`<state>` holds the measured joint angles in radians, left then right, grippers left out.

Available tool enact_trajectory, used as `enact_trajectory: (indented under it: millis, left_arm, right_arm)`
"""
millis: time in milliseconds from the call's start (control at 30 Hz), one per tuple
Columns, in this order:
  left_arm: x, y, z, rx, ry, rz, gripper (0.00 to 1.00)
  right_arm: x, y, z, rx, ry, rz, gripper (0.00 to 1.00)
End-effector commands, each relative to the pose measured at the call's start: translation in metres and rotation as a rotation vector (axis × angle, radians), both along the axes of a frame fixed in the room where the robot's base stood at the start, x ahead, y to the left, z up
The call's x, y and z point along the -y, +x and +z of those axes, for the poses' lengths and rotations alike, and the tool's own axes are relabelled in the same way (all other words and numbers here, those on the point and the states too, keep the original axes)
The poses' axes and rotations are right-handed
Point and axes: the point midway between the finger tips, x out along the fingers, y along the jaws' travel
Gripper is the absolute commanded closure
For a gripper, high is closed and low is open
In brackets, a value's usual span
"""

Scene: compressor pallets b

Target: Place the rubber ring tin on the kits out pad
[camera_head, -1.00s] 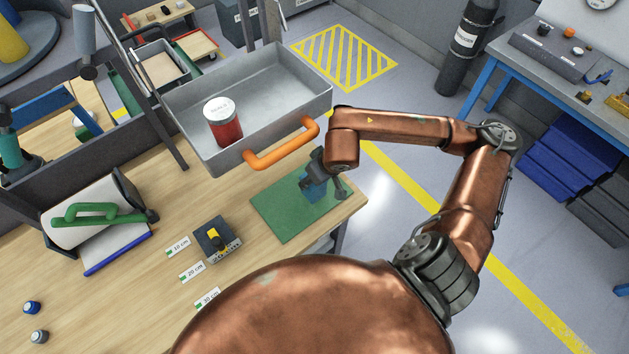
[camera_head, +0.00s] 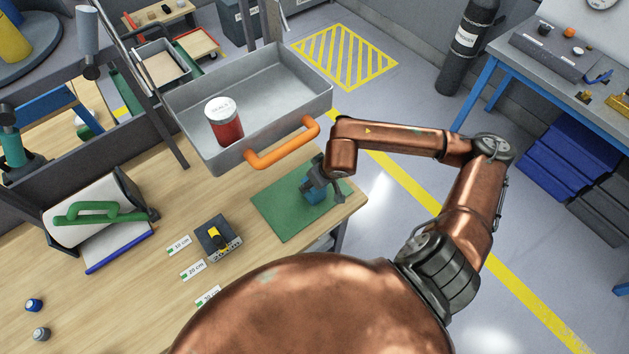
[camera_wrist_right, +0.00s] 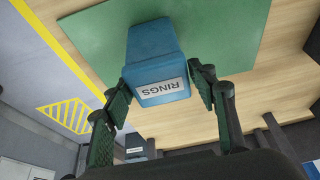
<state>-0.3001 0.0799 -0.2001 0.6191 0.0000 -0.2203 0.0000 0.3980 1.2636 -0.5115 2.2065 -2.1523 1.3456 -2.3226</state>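The rubber ring tin (camera_head: 313,193) is blue and stands on the green pad (camera_head: 277,212) near the bench's right edge. In the right wrist view the tin (camera_wrist_right: 153,52) shows a white label reading RINGS, upside down in the picture. My right gripper (camera_head: 325,186) is low at the tin, with a finger on either side of it. In the wrist view its fingers (camera_wrist_right: 160,88) look spread, with a slight gap at the right one; contact at the left one is hard to tell. The green pad carries no readable name. My left gripper is out of view.
A grey tray (camera_head: 285,78) with an orange handle (camera_head: 283,143) holds a red tin (camera_head: 225,122) just behind the pad. A dark block with a yellow top (camera_head: 217,238) and distance labels lie left of the pad. A green-handled item (camera_head: 98,210) stands further left.

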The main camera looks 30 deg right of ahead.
Motion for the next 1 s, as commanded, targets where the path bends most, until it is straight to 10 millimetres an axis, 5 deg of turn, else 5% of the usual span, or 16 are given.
enact_trajectory:
  millis: [533, 1000]
  left_arm:
    - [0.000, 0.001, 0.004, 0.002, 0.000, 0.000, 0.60]
    - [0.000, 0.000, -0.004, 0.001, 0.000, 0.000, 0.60]
  right_arm:
    - [0.001, -0.001, 0.008, 0.003, -0.002, 0.000, 0.37]
    - [0.004, -0.036, 0.092, 0.003, -0.005, 0.001, 0.37]
